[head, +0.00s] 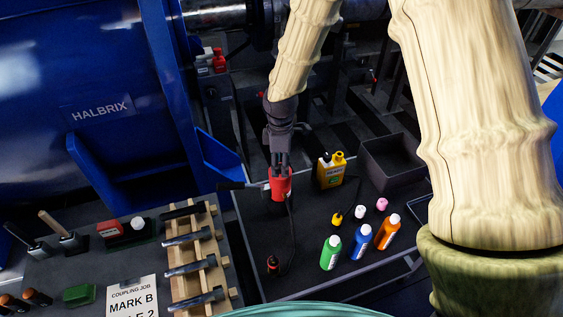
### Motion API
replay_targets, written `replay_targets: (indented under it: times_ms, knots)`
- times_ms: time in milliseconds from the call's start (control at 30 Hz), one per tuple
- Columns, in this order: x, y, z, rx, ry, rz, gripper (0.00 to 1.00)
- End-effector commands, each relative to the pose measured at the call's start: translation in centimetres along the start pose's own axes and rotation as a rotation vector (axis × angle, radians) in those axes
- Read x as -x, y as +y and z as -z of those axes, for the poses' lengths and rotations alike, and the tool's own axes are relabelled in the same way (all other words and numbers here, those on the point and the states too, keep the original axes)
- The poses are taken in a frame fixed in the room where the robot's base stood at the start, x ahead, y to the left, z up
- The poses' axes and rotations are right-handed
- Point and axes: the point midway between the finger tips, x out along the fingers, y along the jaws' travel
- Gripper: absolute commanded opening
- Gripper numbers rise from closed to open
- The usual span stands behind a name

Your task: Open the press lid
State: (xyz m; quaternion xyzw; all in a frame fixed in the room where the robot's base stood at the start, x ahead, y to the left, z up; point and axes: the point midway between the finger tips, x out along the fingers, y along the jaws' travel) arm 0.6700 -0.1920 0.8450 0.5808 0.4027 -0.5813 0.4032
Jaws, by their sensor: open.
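My gripper (280,163) points down near the middle of the picture, with its fingers at the top of a red upright device (281,185). The fingers are open; I cannot tell whether they touch it. My gripper hides the top of the red device.
A wooden rack (198,262) of tools lies left. A blue motor (90,100) fills the upper left.

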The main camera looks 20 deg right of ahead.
Motion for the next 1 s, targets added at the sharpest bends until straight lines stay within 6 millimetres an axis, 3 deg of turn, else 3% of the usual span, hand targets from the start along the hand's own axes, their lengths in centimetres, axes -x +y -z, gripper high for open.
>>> replay_targets:
  times_ms: [333,600,1000]
  knots:
    - [-0.2,0.0,-0.1,0.0,0.0,0.0,0.46]
    - [-0.2,0.0,-0.1,0.0,0.0,0.0,0.0]
    - [0.2,0.4,-1.2,-0.019,-0.011,0.029,0.0]
